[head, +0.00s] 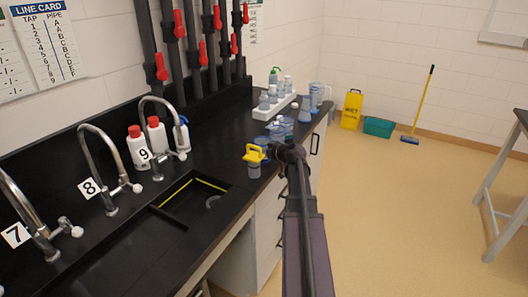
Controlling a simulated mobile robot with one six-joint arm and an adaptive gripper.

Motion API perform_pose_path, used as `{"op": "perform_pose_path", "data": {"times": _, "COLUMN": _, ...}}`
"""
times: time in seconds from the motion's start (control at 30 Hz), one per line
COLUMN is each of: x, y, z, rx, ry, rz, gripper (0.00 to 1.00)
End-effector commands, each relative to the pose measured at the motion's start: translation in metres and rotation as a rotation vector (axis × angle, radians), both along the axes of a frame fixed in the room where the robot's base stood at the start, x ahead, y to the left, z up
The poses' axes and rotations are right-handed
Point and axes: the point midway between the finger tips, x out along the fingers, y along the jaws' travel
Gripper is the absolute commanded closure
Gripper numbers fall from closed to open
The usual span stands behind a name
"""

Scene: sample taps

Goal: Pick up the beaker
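Several clear, bluish glass vessels (276,131) stand on the black counter just behind my gripper, partly overlapping. Taller clear vessels (316,94) stand farther back by the counter's end. I cannot tell which one is the beaker. A small grey-blue vessel (254,170) with a yellow piece (254,153) at its top is near the counter's front edge, just left of my gripper. My gripper (272,151) is dark, at the end of my arm over the counter's front edge. Its fingers are too small and hidden to show whether they are open or touching anything.
A white rack (274,112) with several bottles stands behind the vessels. Red and white bottles (138,147) stand by the wall. The floor at right is clear up to a grey table (505,190).

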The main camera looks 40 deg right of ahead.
Motion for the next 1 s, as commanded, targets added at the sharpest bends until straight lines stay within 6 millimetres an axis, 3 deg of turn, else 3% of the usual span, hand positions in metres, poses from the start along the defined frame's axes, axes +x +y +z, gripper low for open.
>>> {"op": "perform_pose_path", "data": {"times": 0.17, "x": 0.000, "y": 0.000, "z": 0.000, "rx": 0.000, "ry": 0.000, "rz": 0.001, "gripper": 0.00}}
{"op": "perform_pose_path", "data": {"times": 0.33, "x": 0.000, "y": 0.001, "z": 0.000, "rx": 0.000, "ry": 0.000, "rz": 0.001, "gripper": 0.45}}
{"op": "perform_pose_path", "data": {"times": 0.73, "x": 0.001, "y": 0.001, "z": 0.001, "rx": 0.000, "ry": 0.000, "rz": 0.002, "gripper": 0.45}}
{"op": "perform_pose_path", "data": {"times": 1.0, "x": 0.001, "y": 0.001, "z": 0.012, "rx": 0.000, "ry": 0.000, "rz": 0.002, "gripper": 0.45}}
